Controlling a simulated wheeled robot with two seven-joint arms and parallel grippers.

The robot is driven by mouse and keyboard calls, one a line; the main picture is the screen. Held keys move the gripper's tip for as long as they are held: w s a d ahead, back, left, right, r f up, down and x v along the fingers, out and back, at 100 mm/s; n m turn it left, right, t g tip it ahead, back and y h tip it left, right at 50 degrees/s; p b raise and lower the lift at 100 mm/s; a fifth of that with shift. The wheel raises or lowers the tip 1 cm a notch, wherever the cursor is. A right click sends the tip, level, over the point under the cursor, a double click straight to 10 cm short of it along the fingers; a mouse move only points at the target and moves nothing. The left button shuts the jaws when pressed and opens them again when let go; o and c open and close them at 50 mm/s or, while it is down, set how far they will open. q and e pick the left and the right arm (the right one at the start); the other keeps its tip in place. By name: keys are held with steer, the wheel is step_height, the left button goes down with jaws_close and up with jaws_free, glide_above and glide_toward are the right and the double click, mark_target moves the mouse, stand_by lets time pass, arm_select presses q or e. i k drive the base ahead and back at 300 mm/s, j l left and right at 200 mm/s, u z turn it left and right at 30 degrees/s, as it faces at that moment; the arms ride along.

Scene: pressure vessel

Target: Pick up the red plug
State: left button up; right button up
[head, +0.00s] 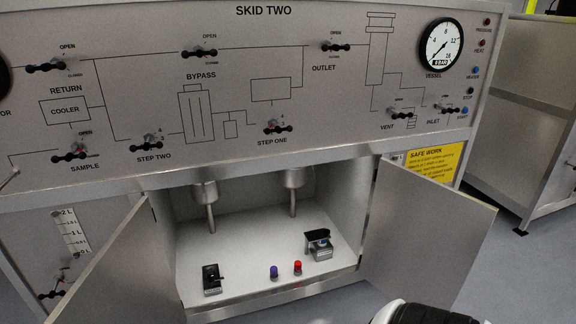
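The red plug (298,267) stands upright on the white floor of the open cabinet (240,262), close to its front edge. A purple plug (274,272) stands just to its left, a small gap apart. Neither gripper shows in the head view. A white and black rounded part, which looks like part of my own arm, cuts into the bottom right edge. Nothing touches the red plug.
A black device (212,279) lies left of the plugs, and a grey block with a black top (319,244) lies right. Two pipes (211,218) (293,202) hang from above. Open doors (105,265) (425,235) flank the cabinet; a valve panel (230,75) is above.

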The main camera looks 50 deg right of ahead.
mark_target(298, 264)
steer(key=z, duration=1.85)
